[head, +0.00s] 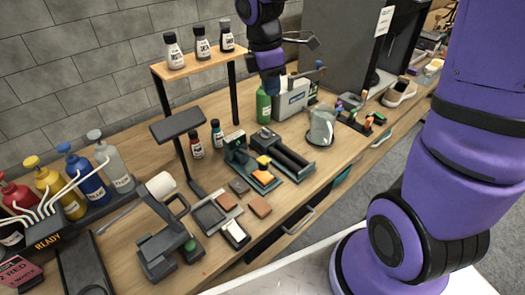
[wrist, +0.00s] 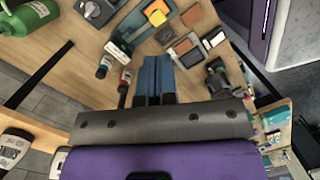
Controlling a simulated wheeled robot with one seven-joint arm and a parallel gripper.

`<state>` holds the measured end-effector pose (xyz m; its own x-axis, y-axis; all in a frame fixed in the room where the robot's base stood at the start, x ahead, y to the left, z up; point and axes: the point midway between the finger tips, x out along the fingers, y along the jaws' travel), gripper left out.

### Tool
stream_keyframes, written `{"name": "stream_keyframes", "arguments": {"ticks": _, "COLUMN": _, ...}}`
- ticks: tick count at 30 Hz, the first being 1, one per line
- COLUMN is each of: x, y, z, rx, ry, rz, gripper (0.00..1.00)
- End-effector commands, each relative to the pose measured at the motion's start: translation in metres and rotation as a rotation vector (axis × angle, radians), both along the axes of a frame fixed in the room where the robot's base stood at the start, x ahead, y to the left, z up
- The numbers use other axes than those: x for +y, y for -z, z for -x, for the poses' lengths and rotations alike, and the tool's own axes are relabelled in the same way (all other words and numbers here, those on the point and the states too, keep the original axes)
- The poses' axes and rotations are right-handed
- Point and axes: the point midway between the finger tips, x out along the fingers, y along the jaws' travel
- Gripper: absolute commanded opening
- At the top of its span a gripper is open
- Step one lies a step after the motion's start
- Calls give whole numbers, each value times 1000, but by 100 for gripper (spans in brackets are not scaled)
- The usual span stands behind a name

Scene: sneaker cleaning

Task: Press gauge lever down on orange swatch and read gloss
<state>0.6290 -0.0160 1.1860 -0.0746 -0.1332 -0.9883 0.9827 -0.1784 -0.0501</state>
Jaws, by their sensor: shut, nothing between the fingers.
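The gauge is a dark green device (head: 236,150) on the wooden bench in the head view, with a yellow piece (head: 263,162) at its front that looks like the lever's end. The orange swatch (head: 263,177) lies just below the yellow piece. In the wrist view the orange swatch (wrist: 157,18) and yellow piece (wrist: 156,5) are at the top edge, and most of the gauge is cut off. My gripper (head: 271,88) is above the bench behind the gauge, apart from it. Its blue fingers (wrist: 157,62) are shut with nothing between them. No gauge reading is legible.
A green bottle (head: 263,105) and a grey box (head: 291,100) stand near my gripper. A black lamp-like stand (head: 178,125) and small bottles (head: 217,134) are left of the gauge. Brown swatches (head: 260,206) lie in front. A grey jug (head: 322,126) stands right.

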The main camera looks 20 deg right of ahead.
Motion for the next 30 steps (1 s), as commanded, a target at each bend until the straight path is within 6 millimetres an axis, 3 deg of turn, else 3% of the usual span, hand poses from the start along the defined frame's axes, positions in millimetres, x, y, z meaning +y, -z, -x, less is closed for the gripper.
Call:
{"name": "stream_keyframes", "arguments": {"ticks": 6, "x": 15, "y": 50, "z": -29, "rx": 135, "ry": -271, "rz": -64, "gripper": 0}}
{"name": "stream_keyframes", "arguments": {"ticks": 13, "x": 25, "y": 80, "z": -43, "rx": 202, "ry": -441, "rz": -121, "gripper": 0}}
{"name": "stream_keyframes", "arguments": {"ticks": 20, "x": 26, "y": 93, "z": -42, "rx": 213, "ry": -472, "rz": -132, "gripper": 0}}
{"name": "stream_keyframes", "arguments": {"ticks": 30, "x": 22, "y": 149, "z": -28, "rx": 216, "ry": -471, "rz": -132, "gripper": 0}}
